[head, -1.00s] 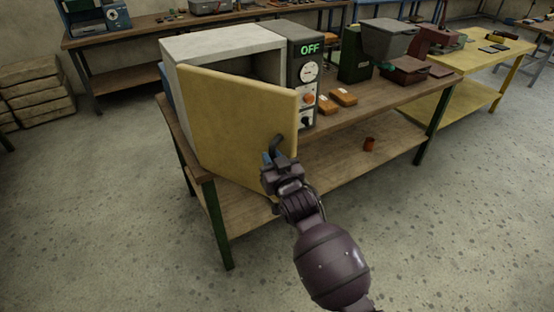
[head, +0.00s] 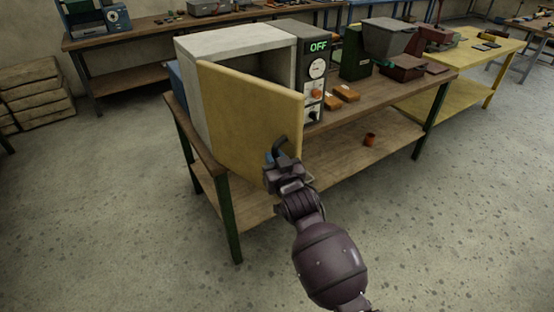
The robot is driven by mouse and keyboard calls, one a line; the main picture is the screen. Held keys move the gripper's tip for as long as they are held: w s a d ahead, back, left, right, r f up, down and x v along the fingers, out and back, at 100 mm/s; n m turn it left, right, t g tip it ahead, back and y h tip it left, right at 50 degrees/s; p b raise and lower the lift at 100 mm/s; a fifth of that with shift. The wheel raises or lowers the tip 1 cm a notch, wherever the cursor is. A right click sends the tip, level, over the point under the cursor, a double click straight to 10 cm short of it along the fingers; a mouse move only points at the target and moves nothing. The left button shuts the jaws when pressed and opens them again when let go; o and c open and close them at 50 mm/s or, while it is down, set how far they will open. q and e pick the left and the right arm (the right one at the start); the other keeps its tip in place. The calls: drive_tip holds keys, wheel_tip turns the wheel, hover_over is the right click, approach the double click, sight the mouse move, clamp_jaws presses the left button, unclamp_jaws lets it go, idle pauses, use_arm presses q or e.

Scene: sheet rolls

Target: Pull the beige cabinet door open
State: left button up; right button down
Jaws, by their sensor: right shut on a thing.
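The beige door (head: 245,120) belongs to a pale grey box-shaped cabinet (head: 235,42) on the wooden workbench. The door is hinged at its left side and stands partly open, angled out toward me. Part of the dark interior shows above its top edge. A dark curved handle (head: 280,143) is near the lower right edge of the door. My right gripper (head: 276,160) is shut on the handle, in front of the door's lower right corner; the fingers partly hide the grip. My left gripper is not in view.
A control panel (head: 317,85) reading OFF adjoins the cabinet on the right. Orange-brown blocks (head: 345,93), a green machine (head: 355,55) and a reddish-brown box (head: 402,68) stand farther along the bench. The floor in front is clear.

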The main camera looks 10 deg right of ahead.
drive_tip(key=shift+a+r, duration=0.1)
drive_tip(key=shift+a, duration=0.05)
idle(0.4)
drive_tip(key=c, duration=1.1)
unclamp_jaws()
drive_tip(key=shift+s, duration=0.15)
drive_tip(key=v, duration=1)
drive_tip(key=shift+s, duration=0.3)
